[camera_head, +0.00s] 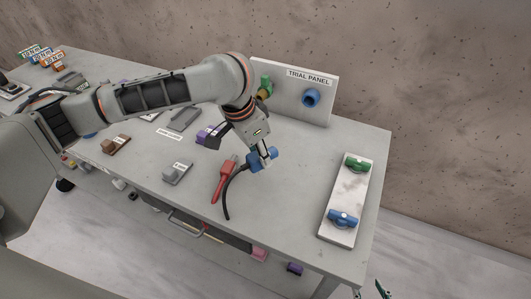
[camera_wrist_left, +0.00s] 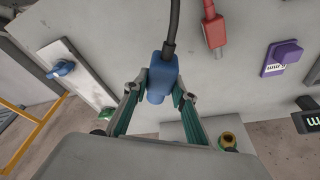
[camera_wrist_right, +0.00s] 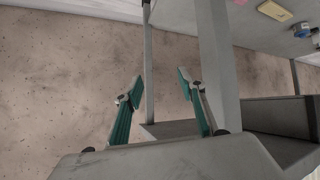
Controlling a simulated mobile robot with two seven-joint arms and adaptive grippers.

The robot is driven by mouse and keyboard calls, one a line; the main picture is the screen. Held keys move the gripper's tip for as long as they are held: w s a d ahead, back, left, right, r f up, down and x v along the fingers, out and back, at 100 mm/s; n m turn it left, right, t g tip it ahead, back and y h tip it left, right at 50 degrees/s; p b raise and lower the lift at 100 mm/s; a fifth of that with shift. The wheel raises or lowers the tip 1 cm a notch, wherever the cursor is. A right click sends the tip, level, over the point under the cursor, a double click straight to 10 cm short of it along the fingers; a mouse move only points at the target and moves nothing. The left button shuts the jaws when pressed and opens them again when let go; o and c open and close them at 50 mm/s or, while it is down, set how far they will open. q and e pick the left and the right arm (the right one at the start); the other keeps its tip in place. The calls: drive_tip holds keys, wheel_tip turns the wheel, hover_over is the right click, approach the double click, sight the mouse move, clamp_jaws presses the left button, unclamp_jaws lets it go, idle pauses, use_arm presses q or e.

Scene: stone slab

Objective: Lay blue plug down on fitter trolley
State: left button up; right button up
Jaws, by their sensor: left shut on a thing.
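The blue plug (camera_head: 264,158) with a black cable is in my left gripper, over the front middle of the grey top (camera_head: 290,205), which I take for the fitter trolley. In the left wrist view the plug (camera_wrist_left: 162,75) sits between both fingers of my left gripper (camera_wrist_left: 160,88), shut on it. The cable curves down to the left in the head view. I cannot tell whether the plug touches the top. My right gripper (camera_wrist_right: 158,88) is open and empty; its fingertips (camera_head: 380,291) show at the bottom edge of the head view, off the trolley's front right.
A red plug (camera_head: 223,178) lies just left of the blue plug. The trial panel (camera_head: 305,91) stands behind, with a blue socket (camera_head: 311,98) and a green part. A white plate (camera_head: 345,200) with green and blue fittings is at right. The top between is clear.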

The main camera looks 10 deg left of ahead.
use_arm(q)
drive_tip(key=shift+w+d+f+m, duration=0.15)
drive_tip(key=shift+w+d+m, duration=0.1)
drive_tip(key=shift+d+m, duration=0.35)
drive_tip(key=shift+d+f, duration=0.1)
drive_tip(key=shift+f, duration=0.75)
wheel_tip(320, 180, down, 4)
drive_tip(key=shift+r+b, duration=0.2)
drive_tip(key=shift+b, duration=0.4)
drive_tip(key=shift+f+b, duration=0.35)
drive_tip(key=shift+b, duration=0.1)
drive_tip(key=shift+f+b, duration=0.2)
drive_tip(key=shift+b, duration=0.1)
drive_tip(key=shift+f+b, duration=0.15)
drive_tip(key=shift+b, duration=0.15)
use_arm(e)
drive_tip(key=a, duration=0.1)
drive_tip(key=w+a, duration=0.1)
drive_tip(key=shift+w+a+r+t+y, duration=0.15)
drive_tip(key=shift+a+t+y, duration=0.15)
drive_tip(key=shift+y, duration=0.1)
use_arm(q)
drive_tip(key=shift+f+p, duration=0.1)
drive_tip(key=shift+p, duration=0.2)
use_arm(e)
drive_tip(key=shift+s+d, duration=0.2)
